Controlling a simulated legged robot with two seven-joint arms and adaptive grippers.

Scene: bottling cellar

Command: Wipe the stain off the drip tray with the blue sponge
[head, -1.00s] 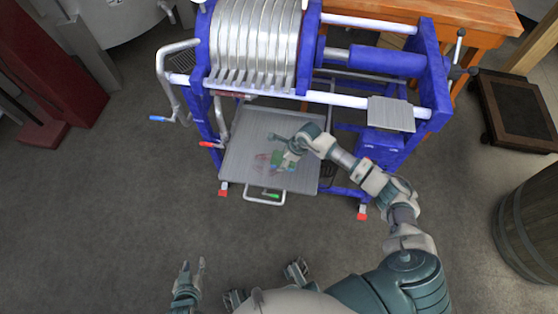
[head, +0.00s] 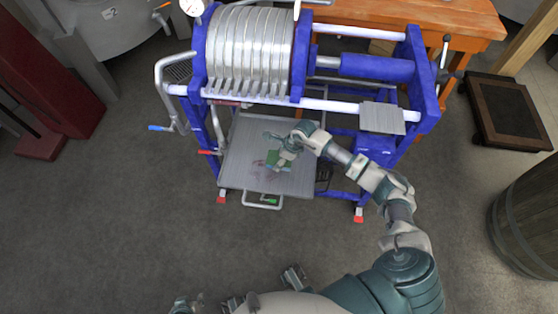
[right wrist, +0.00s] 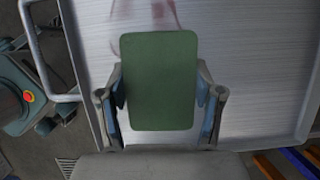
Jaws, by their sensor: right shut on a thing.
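The drip tray (head: 240,150) is a grey metal sheet with a front handle, low under the press. A reddish stain (head: 263,166) is smeared on it towards the front; part of the stain also shows in the right wrist view (right wrist: 146,14). My right gripper (head: 284,160) is over the tray, shut on a flat rectangular sponge (right wrist: 160,80), which looks green, not blue. The sponge sits at the stain and hides some of it; I cannot tell whether it touches the tray. My left gripper (head: 189,301), cut off by the bottom edge, looks open and empty.
The blue-framed press (head: 370,66) with silver plates (head: 250,48) stands over the tray. Its posts and side handles flank the tray. A wooden table (head: 470,20) is behind, a low dolly (head: 510,112) and a barrel (head: 530,215) at right. The floor in front is clear.

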